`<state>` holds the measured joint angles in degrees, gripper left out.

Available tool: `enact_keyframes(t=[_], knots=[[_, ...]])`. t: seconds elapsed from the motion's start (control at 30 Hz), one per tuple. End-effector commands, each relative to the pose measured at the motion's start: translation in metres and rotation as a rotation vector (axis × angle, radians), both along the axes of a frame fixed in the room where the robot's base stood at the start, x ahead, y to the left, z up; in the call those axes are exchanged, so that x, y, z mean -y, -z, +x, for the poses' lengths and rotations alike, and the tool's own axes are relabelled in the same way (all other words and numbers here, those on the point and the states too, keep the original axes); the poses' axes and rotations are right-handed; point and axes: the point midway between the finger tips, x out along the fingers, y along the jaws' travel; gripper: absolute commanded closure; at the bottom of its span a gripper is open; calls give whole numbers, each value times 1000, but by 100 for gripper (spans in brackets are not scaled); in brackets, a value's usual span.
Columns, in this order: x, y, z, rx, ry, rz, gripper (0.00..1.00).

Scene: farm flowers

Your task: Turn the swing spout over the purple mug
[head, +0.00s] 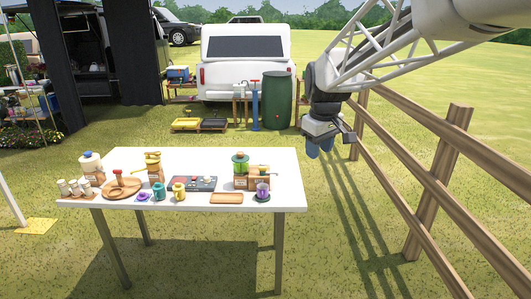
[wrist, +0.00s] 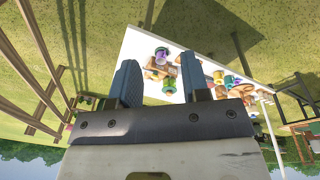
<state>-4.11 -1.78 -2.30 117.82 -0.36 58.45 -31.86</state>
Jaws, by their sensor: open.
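A purple mug (head: 262,190) stands on a dark round coaster near the right end of the white table (head: 290,190). Close behind it are wooden blocks (head: 259,178) with a green-topped jar (head: 240,160). A small dark part on top of the right block may be the swing spout; it is too small to tell which way it points. In the wrist view the purple mug (wrist: 161,56) shows upside down beyond the fingers. My gripper (head: 320,148) is open and empty, hanging in the air right of and beyond the table, touching nothing. It also shows in the wrist view (wrist: 160,78).
A wooden tray (head: 227,198) lies left of the purple mug. Teal (head: 159,192) and yellow (head: 178,191) mugs, a yellow grinder (head: 153,166) and a dark panel (head: 194,184) stand further left. A wooden fence (head: 440,185) runs along the right. The table's right front corner is clear.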

Motion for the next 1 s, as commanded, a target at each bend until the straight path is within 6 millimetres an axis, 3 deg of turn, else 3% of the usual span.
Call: enact_keyframes(t=[0.53, 1.0], knots=[[-31, 20, 122, -33, -226, -25, 57], [-61, 56, 221, -60, -422, -43, 57]])
